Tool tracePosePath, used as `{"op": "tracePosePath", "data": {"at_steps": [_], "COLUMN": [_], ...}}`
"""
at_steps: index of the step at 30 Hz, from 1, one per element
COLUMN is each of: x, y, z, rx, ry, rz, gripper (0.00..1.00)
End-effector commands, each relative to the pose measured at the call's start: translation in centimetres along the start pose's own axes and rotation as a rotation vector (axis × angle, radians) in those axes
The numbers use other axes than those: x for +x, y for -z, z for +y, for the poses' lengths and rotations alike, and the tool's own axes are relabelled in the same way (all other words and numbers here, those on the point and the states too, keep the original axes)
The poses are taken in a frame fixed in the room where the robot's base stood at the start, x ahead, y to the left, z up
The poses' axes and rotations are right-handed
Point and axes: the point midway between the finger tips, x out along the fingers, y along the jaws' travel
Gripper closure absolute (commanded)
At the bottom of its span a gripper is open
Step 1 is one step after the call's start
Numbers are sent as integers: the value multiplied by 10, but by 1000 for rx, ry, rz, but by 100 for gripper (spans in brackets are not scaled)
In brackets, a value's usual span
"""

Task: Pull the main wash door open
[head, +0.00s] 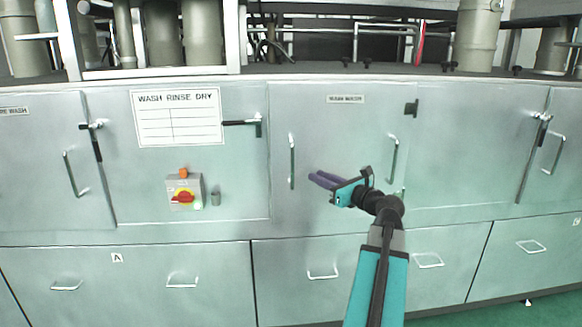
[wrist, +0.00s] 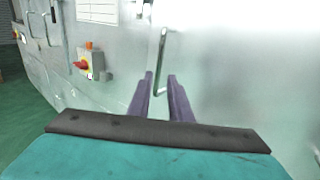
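The main wash door (head: 340,135) is a flat grey metal panel under a small label (head: 345,99), and it looks shut, flush with its neighbours. An upright bar handle (head: 292,150) is on its left side; a second one (head: 393,158) is on its right. My gripper (head: 318,180) is in front of the door, its purple fingertips just right of the left handle's lower end. In the wrist view, a bar handle (wrist: 162,50) lines up between the two parted fingers (wrist: 161,80). The fingers are open, with no visible contact.
A black lever latch (head: 242,122) sits at the door's left edge, and a black catch (head: 411,108) at its upper right. A red rotary switch (head: 184,197) is on the left panel. Drawers with handles (head: 323,274) run below. Green floor (head: 535,312) shows at lower right.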

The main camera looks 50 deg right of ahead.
Motion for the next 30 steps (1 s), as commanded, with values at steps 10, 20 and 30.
{"op": "tracePosePath", "data": {"at_steps": [10,20,30], "x": [27,74,119], "y": [0,-1,0], "z": [-1,-1,-2], "rx": [-1,-1,0], "ry": [-2,-1,0], "rz": [1,1,1], "gripper": [81,81,81]}}
